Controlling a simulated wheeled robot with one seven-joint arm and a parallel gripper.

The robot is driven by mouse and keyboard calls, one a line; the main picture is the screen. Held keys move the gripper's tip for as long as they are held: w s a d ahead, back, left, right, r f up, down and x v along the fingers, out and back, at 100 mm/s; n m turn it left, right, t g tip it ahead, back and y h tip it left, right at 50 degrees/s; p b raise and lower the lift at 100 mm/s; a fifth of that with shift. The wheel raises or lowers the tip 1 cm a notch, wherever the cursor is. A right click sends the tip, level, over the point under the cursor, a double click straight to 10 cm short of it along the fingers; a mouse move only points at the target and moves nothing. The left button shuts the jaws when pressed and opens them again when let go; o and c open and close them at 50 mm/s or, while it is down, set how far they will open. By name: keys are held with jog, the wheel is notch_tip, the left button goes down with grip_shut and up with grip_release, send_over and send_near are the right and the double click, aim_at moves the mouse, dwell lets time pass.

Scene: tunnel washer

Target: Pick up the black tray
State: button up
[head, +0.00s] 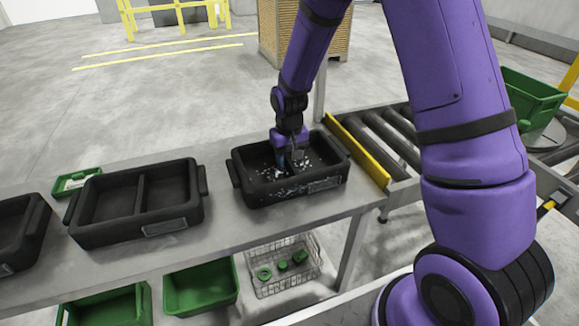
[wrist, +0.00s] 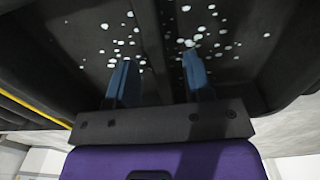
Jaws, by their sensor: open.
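A black tray (head: 320,189) with side handles, a label on its front and white specks inside stands at the right end of the table. Two more black trays stand to its left: a divided one (head: 138,201) and one (head: 22,234) cut off by the picture edge. My gripper (head: 290,166) points down into the speckled tray. In the wrist view its two blue fingers are apart, on either side of the tray's central divider (wrist: 156,45). Whether they touch it cannot be told. My wrist hides part of the tray's interior.
The grey table (head: 222,215) has a small green tray (head: 77,182) at the left. A yellow guard (head: 358,150) and a roller conveyor (head: 385,135) adjoin the right end. Below are green bins (head: 201,287) and a wire basket (head: 282,268). A green crate (head: 530,100) stands far right.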

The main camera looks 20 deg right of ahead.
jog(key=shift+f, duration=1.15)
grip_shut()
jog(key=shift+r, duration=0.1)
